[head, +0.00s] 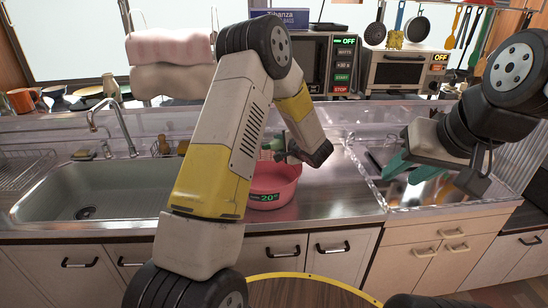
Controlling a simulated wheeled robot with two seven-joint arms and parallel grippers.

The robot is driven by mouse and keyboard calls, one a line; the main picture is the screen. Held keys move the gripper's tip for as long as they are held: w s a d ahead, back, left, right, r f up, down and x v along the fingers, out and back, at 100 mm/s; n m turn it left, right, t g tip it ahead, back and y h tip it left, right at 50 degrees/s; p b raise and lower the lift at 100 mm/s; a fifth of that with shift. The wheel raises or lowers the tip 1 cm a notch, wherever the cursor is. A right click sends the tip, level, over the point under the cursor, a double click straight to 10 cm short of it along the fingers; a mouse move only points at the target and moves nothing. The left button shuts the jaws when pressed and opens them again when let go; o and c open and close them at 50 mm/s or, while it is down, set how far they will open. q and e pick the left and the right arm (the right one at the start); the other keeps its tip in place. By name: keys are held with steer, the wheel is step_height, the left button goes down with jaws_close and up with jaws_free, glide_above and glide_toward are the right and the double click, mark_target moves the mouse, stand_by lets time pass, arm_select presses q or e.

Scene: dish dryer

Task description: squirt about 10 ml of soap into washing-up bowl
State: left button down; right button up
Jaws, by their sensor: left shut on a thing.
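The pink washing-up bowl (285,184) stands on the counter right of the sink, with a green "20" readout on its front. My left arm crosses in front of its left side. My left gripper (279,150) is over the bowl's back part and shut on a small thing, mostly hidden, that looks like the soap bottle. I cannot tell its tilt or whether soap is coming out. The inside of the bowl is partly hidden. My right gripper (408,168) is at the right, above the clear-walled counter section, its two teal fingers apart and nothing seen between them.
The steel sink (100,187) with a tap (124,130) is at the left. A microwave (330,68) and a toaster oven (400,70) stand on the back shelf. Pans and utensils hang at the upper right.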

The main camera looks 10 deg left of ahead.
arm_select(q)
steer(key=shift+w+d+f, duration=0.1)
steer(key=shift+w+f, duration=0.05)
steer(key=shift+f, duration=0.15)
stand_by(0.6)
steer(key=shift+f+n+t, duration=0.1)
steer(key=shift+n+t, duration=0.5)
steer(key=shift+n, duration=0.1)
stand_by(1.7)
